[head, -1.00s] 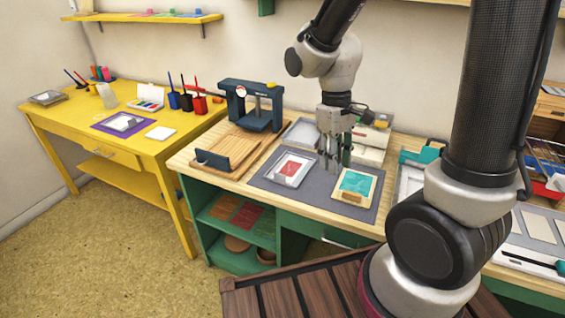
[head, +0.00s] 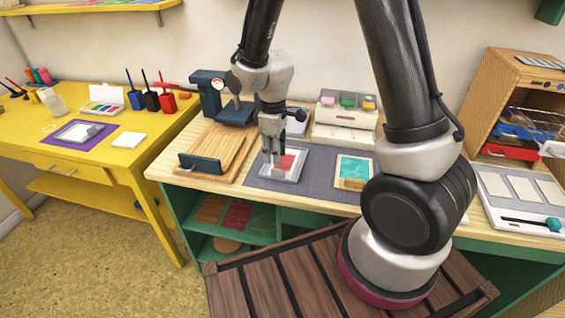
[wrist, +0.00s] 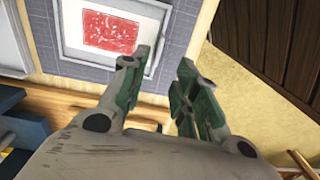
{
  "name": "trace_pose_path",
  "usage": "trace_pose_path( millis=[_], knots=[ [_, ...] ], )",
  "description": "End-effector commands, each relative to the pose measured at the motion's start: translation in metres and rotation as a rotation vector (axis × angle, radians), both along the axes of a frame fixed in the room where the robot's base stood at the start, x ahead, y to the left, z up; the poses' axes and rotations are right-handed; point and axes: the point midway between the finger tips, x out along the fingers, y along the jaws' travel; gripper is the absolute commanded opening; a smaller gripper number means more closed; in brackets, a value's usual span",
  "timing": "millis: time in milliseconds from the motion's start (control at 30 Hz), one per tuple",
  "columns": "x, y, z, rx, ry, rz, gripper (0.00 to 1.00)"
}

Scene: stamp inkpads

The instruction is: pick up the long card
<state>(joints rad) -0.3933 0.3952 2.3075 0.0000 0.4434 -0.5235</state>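My gripper (head: 273,160) hangs over the white tray with the red pad, fingers pointing down. In the wrist view my gripper (wrist: 163,75) is open, with a clear gap between its green-padded fingers and nothing in it. I cannot make out for sure which thing is the long card. Pale oblong cards (head: 522,189) lie side by side in a white tray (head: 480,210) at the far right, well away from my gripper. The red pad (head: 285,163) sits in its white tray on a grey mat (head: 320,163); the pad (wrist: 100,30) also shows in the wrist view.
A teal pad (head: 356,167) lies right of the red one. A wooden board (head: 222,150) and a dark blue press (head: 210,100) stand left. A white box (head: 345,118) stands behind, a wooden cabinet (head: 510,90) at right. My arm hides part of the bench.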

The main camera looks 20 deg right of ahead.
Motion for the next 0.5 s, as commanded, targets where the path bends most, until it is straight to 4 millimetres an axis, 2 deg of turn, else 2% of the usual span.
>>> trace_pose_path(
  millis=[167,500],
  knots=[
    [0.001,0.000,-0.008,0.001,-0.002,0.024,0.30],
    [0.000,-0.005,-0.055,0.000,0.000,0.022,0.30]
  ],
)
